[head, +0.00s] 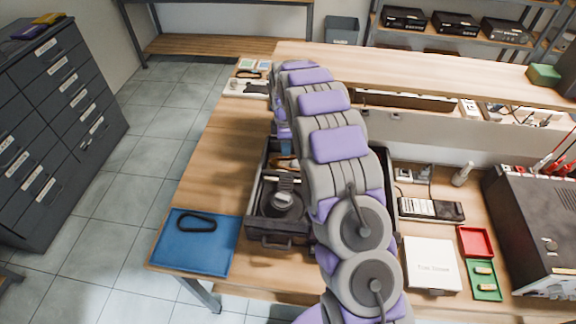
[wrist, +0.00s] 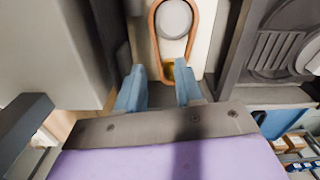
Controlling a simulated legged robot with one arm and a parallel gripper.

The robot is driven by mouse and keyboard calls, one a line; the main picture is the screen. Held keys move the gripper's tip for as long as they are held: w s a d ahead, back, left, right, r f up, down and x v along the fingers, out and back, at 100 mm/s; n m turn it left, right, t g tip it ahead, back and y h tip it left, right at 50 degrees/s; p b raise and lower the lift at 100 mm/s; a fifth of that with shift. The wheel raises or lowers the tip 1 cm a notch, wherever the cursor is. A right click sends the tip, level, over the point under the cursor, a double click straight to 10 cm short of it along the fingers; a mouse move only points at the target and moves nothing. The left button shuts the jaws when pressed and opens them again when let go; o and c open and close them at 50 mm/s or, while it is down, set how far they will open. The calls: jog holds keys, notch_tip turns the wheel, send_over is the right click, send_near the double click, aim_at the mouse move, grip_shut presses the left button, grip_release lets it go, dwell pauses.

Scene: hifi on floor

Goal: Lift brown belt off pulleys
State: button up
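The brown belt (wrist: 155,40) shows in the wrist view as a long loop around a large grey pulley (wrist: 174,18) and a small brass pulley (wrist: 169,72). My gripper (wrist: 159,68) is open, its two blue fingers on either side of the belt's narrow end near the brass pulley. I cannot tell whether either finger touches the belt. In the head view, the open black hi-fi unit (head: 257,226) stands on the wooden bench. My arm covers much of it, and my gripper is hidden there. A small brown curve, perhaps the belt, shows beside my arm.
A blue mat (head: 188,257) with a black belt (head: 197,222) on it lies left of the unit. On the right are a white box (head: 432,264), a red tray (head: 476,242), a green tray (head: 485,292) and a large black device (head: 535,225). A raised shelf runs behind.

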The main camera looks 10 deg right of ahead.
jog(key=f, duration=0.1)
jog(key=f+b, duration=0.1)
jog(key=f, duration=0.1)
jog(key=f+b, duration=0.1)
jog(key=f, duration=0.1)
jog(key=shift+w+f, duration=0.15)
jog(key=shift+w, duration=0.15)
grip_shut()
